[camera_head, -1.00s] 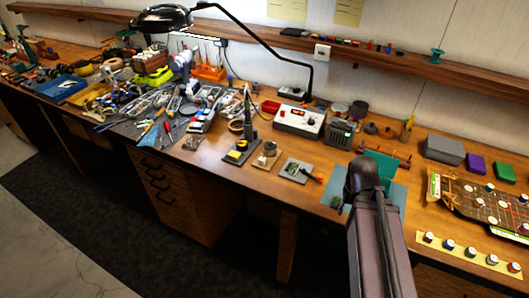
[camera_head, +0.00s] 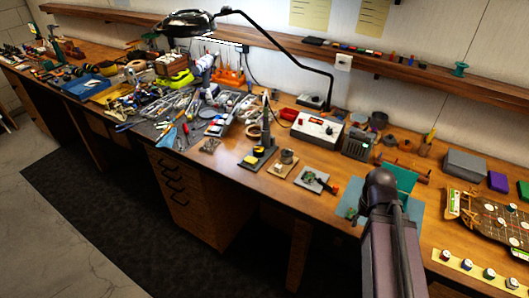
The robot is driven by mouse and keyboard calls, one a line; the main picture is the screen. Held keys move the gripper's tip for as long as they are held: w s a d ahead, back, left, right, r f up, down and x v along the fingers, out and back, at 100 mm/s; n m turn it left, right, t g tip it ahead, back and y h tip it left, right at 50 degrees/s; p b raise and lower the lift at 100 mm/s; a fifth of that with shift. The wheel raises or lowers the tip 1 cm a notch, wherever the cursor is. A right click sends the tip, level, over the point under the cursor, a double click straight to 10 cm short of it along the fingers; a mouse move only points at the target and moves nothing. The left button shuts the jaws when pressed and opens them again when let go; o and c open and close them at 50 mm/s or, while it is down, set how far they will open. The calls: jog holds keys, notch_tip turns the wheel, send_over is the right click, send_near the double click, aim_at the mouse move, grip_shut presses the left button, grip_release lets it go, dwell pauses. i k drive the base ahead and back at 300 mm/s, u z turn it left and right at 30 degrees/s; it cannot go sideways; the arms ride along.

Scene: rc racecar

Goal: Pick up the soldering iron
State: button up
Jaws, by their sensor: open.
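A small dark stand with a yellow sponge (camera_head: 257,151) sits near the front edge of the bench, mid-view. A slim dark upright piece (camera_head: 265,122) rises from it and looks like the soldering iron in its holder; it is too small to be sure. A white soldering station (camera_head: 318,129) with a red display stands behind and to the right. My arm (camera_head: 391,245) rises at the lower right and ends in view at a dark rounded joint, right of the stand and apart from it. My gripper is not visible.
A black lamp (camera_head: 188,22) arches over the wooden bench (camera_head: 225,161). Tools and parts crowd the mat left of the stand. A small board with a red-handled item (camera_head: 333,187) lies to its right. Drawers (camera_head: 185,200) are below. Open floor lies at left.

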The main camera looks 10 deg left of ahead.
aim_at(266, 127)
jog(key=k, duration=1.35)
jog(key=u, duration=0.45)
jog(key=i, duration=1.8)
jog(key=u, duration=0.15)
